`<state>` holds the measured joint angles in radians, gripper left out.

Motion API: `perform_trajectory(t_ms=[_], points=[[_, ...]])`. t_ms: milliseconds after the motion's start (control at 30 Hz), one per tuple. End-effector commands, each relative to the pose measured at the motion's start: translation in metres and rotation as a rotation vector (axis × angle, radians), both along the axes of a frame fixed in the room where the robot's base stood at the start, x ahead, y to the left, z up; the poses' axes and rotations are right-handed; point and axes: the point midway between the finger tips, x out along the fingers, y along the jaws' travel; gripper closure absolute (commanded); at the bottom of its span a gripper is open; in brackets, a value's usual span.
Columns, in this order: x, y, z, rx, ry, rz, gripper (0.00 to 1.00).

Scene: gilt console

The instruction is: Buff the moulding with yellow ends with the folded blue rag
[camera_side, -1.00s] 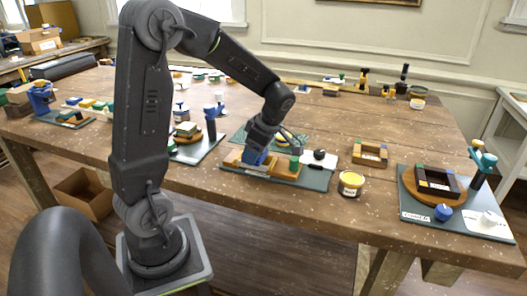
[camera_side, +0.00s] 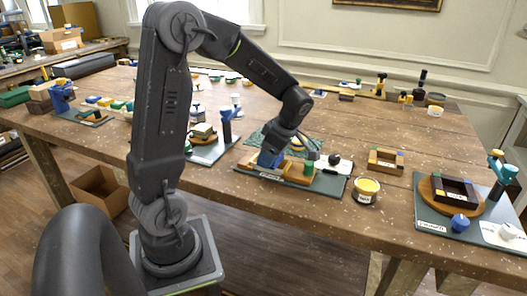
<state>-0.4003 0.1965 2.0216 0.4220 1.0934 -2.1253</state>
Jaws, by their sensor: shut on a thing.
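My gripper (camera_side: 275,150) points down over a dark mat (camera_side: 335,187) near the table's front edge. It is shut on the folded blue rag (camera_side: 266,160), which is low against the wooden pieces on the mat. A wooden moulding (camera_side: 295,177) lies along the mat beside and below the rag. My gripper and the rag hide part of it, and its yellow ends cannot be made out clearly. Whether the rag presses on the moulding is too small to tell. A green piece (camera_side: 310,158) stands just right of my gripper.
An open yellow tin (camera_side: 366,190) stands right of the mat. A small wooden frame (camera_side: 386,160) lies behind it. At the right, a board holds a dark frame on a round wooden base (camera_side: 452,195). Another mat (camera_side: 210,150) with a blue post stands left.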

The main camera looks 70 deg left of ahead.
Motion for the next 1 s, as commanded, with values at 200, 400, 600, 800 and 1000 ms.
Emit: perform_trajectory(t_ms=[200,400,600,800,1000], points=[[0.015,-0.015,-0.001,-0.002,0.001,-0.001,0.51],[0.027,-0.028,-0.001,-0.001,0.002,-0.002,0.51],[0.011,-0.011,-0.001,-0.001,0.001,0.004,0.51],[-0.002,0.002,0.000,0.000,0.001,0.004,0.51],[-0.015,0.014,-0.001,-0.001,0.001,0.004,0.51]])
